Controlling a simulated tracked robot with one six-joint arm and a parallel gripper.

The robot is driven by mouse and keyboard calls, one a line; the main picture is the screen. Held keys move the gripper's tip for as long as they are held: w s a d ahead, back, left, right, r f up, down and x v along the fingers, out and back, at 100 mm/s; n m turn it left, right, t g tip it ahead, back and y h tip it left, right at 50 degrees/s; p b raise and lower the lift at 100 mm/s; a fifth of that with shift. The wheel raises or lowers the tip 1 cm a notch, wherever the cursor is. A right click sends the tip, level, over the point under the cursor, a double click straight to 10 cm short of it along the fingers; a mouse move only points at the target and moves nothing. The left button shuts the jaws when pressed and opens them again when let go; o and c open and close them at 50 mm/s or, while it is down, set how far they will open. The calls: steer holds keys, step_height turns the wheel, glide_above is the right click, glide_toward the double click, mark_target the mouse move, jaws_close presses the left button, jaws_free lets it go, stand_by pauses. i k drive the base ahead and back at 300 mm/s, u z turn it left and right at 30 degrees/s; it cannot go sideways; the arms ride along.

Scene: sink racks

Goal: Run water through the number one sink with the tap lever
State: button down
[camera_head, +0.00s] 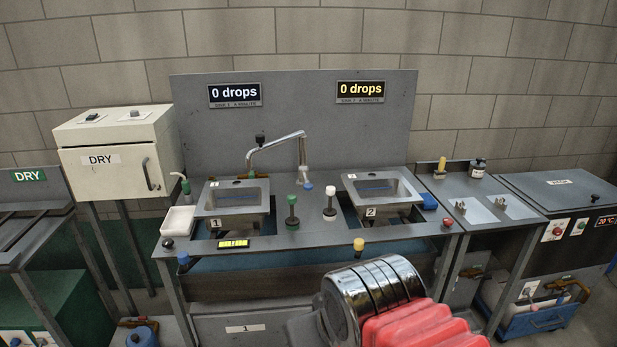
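The number one sink (262,188) is the left steel basin, with a "1" plate on its front. The silver tap (275,142) stands behind it, and its spout reaches right so that its outlet (304,174) hangs over the gap between the two sinks. A black knob (260,139), possibly the tap lever, sits on top of the tap's left end. No water stream is visible. The display (235,94) above the left sink reads "0 drops". Part of my arm shows at the bottom right, but my gripper's fingers are not in view.
The number two sink (409,183) is on the right; its display (360,91) also reads "0 drops". Green (292,222) and white-topped (330,202) levers stand between the sinks. A yellow knob (358,244) is at the front edge. A DRY box (110,160) stands left.

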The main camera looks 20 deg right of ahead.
mark_target(307, 186)
steer(key=i, duration=1.45)
